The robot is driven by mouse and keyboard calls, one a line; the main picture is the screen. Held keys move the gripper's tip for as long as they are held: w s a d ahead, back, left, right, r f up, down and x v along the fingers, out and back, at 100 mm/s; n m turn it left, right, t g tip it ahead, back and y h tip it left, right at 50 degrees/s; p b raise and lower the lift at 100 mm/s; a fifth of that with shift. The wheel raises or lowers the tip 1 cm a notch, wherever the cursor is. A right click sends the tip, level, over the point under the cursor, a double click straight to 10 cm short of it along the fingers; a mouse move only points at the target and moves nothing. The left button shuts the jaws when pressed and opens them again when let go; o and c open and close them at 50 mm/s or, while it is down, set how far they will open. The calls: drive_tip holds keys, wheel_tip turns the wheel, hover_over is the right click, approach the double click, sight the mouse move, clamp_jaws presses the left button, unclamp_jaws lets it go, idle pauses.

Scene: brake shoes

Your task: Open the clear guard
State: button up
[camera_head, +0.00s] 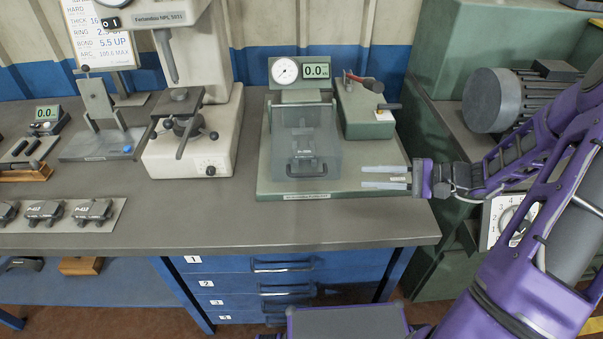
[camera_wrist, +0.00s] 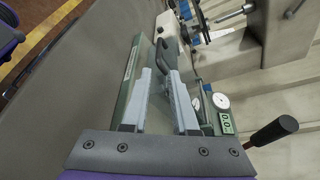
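The clear guard (camera_head: 318,135) is a see-through box on a green-grey base plate (camera_head: 375,152) in the head view. It stands down over the fixture, with a dark bar handle (camera_head: 305,158) low at its front. My gripper (camera_head: 363,177) is to the right of the guard, over the right part of the plate, apart from the guard. Its two pale fingers are spread with nothing between them. In the wrist view the open gripper (camera_wrist: 160,73) points along the plate; the guard is hard to make out there, partly hidden by the fingers.
A dial gauge and a 0.0 display (camera_head: 316,71) stand behind the guard. A green box with a red-handled lever (camera_head: 365,112) stands behind my gripper. A white press (camera_head: 195,140) is to the left. The bench front (camera_head: 270,215) is clear.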

sight(312, 175)
drive_tip(key=x, duration=1.6)
drive_tip(key=shift+a+f+b, duration=0.15)
drive_tip(key=shift+b, duration=0.2)
drive_tip(key=shift+c, duration=0.3)
clamp_jaws()
